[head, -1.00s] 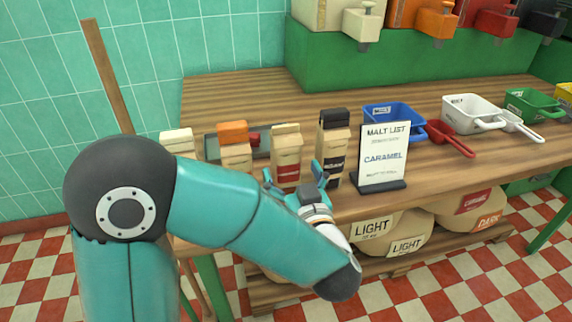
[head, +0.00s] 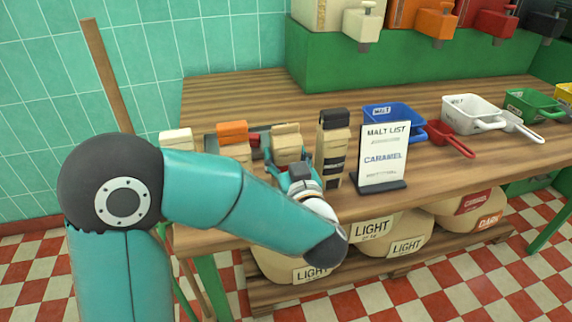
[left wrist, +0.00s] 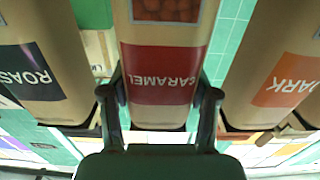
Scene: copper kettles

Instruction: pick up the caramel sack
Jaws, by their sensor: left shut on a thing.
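The caramel sack (head: 287,144) is a small tan paper bag standing on the wooden table, between a bag with an orange top and a bag with a black top. In the left wrist view its red label reads CARAMEL (left wrist: 160,75), upside down. My left gripper (head: 287,168) is shut on the sack, with a finger on each side of it; the fingers also show in the left wrist view (left wrist: 160,100). The gripper hides the sack's lower part in the head view. My right gripper is not in view.
The orange-topped dark bag (head: 233,146) and black-topped roast bag (head: 332,150) stand close on either side. A malt list sign (head: 383,155) reading CARAMEL stands to the right. Blue (head: 393,120) and white (head: 470,115) trays and scoops lie farther right. Larger sacks (head: 390,235) lie on the shelf below.

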